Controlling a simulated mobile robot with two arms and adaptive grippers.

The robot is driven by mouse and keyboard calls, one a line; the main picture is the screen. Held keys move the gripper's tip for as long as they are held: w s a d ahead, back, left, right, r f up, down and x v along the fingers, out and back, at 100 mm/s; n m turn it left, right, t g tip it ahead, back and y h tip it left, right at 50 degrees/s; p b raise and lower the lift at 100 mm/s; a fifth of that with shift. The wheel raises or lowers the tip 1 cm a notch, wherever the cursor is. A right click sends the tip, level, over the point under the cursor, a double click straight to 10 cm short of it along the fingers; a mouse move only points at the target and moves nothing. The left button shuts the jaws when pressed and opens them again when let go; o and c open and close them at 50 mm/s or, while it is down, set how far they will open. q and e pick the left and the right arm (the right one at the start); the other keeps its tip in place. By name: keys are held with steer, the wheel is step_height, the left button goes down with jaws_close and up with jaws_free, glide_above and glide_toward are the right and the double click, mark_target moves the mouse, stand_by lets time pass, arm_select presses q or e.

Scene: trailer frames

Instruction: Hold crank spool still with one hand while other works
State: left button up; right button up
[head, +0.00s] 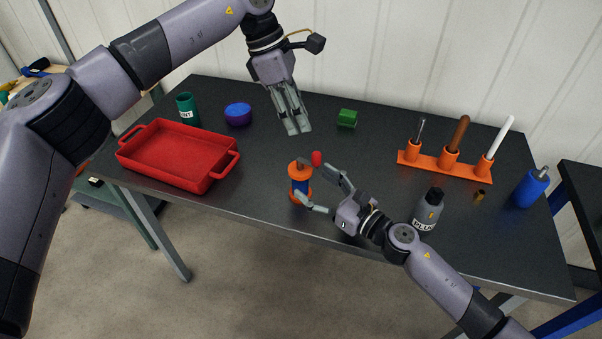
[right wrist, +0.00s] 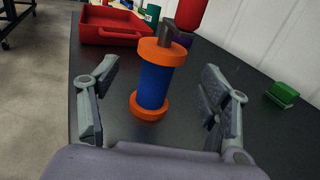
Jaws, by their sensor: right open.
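The crank spool (head: 300,186) stands upright near the table's front edge. It has orange flanges and a blue middle, with a dark crank arm and a red knob (head: 317,158) on top. It also shows in the right wrist view (right wrist: 154,86), centred between the fingers. My right gripper (head: 313,184) is open, with one finger on each side of the spool and a visible gap to both in the wrist view. My left gripper (head: 298,131) points down above the table behind the spool, with nothing visible in it. Its fingers look close together, but their opening is unclear.
A red tray (head: 168,155), a green cup (head: 187,108) and a blue-purple round object (head: 238,114) are at left. A green block (head: 347,118) is at the back.

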steer(key=shift+x, duration=2.7)
steer(key=shift+c, duration=0.2)
steer(key=c, duration=1.3)
steer(key=shift+c, duration=0.2)
